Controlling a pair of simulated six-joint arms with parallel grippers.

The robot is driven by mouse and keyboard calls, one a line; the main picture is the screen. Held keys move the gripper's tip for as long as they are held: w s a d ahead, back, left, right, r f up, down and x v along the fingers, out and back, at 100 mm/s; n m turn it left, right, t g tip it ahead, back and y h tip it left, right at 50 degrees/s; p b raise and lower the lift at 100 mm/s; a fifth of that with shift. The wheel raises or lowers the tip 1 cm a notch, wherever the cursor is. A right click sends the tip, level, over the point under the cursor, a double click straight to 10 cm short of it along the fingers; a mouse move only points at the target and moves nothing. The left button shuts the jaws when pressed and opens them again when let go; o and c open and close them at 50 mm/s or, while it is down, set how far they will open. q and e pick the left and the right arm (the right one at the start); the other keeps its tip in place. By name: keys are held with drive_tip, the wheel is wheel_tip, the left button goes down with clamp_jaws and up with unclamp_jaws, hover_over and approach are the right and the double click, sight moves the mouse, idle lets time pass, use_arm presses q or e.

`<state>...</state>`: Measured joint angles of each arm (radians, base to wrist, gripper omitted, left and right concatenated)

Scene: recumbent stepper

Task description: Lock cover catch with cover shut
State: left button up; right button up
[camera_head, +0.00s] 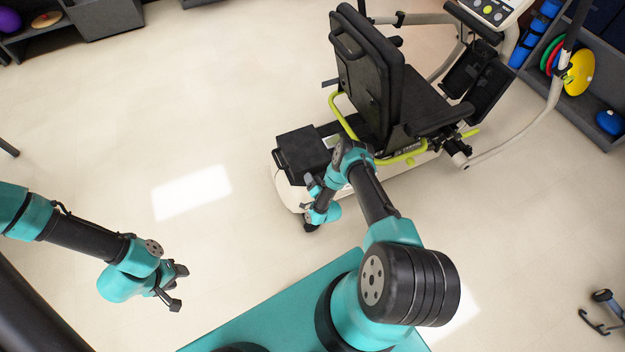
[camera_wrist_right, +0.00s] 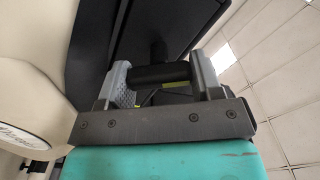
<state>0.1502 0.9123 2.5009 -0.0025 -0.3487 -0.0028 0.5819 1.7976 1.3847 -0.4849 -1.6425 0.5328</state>
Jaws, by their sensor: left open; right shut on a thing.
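The recumbent stepper stands at the upper middle of the head view. Its black rear cover (camera_head: 301,153) sits on the cream base behind the seat and looks shut, with no clear gap visible. In the right wrist view, a dark panel (camera_wrist_right: 185,28) fills the space beyond the fingers. My right gripper (camera_head: 312,184) is at the near side of the cover. In the wrist view its two grey fingers are closed on a short black bar (camera_wrist_right: 160,73), which looks like the cover catch. Whether the catch is locked cannot be told. My left gripper (camera_head: 178,288) is open and empty over the floor.
The black seat (camera_head: 372,75) and a yellow-green rail (camera_head: 341,115) rise close beside my right arm. A teal platform (camera_head: 285,310) lies at the bottom. Shelves with coloured discs (camera_head: 578,72) stand at the upper right. The floor on the left is clear.

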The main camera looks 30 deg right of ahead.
drive_tip(key=m, duration=0.3)
drive_tip(key=shift+f+m, duration=0.1)
drive_tip(key=shift+m, duration=2.2)
drive_tip(key=o, duration=0.9)
drive_tip(key=s, duration=0.5)
drive_tip(key=s+a, duration=0.1)
drive_tip(key=s, duration=1.1)
drive_tip(key=shift+s+a, duration=0.2)
drive_tip(key=shift+a, duration=0.15)
